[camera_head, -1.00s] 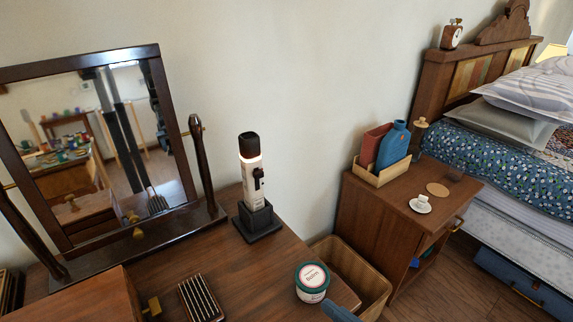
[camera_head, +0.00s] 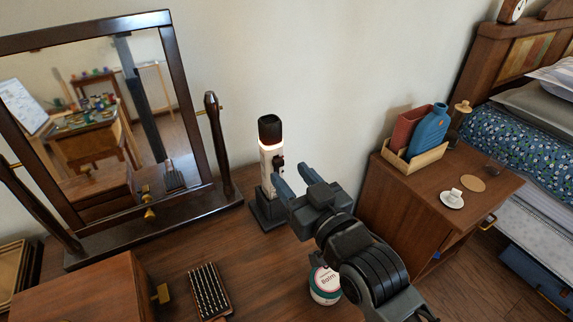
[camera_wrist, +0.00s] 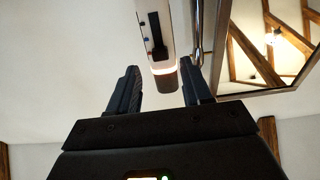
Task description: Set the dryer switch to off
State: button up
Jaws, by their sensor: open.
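The dryer (camera_head: 268,155) is a white upright body with a black top and a glowing ring, standing in a black holder (camera_head: 264,212) on the dresser. In the wrist view the dryer (camera_wrist: 172,25) appears upside down between my fingertips, ring lit. Its black switch (camera_head: 278,163) faces my gripper; in the wrist view the switch (camera_wrist: 157,38) is a dark slot with a slider, beside small red and blue marks. My gripper (camera_head: 292,172) is open and empty, just right of the dryer. Its fingers partly hide the dryer's lower body; contact is unclear.
A framed mirror (camera_head: 178,100) stands left of the dryer. A balm jar (camera_head: 322,288) is partly hidden below my arm. A brush (camera_head: 208,290) and a wooden box (camera_head: 85,290) lie in front. A nightstand (camera_head: 410,215) stands right.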

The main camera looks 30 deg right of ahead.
aim_at(280, 164)
jog(key=shift+w, duration=1.75)
jog(key=shift+c, duration=0.5)
grip_shut()
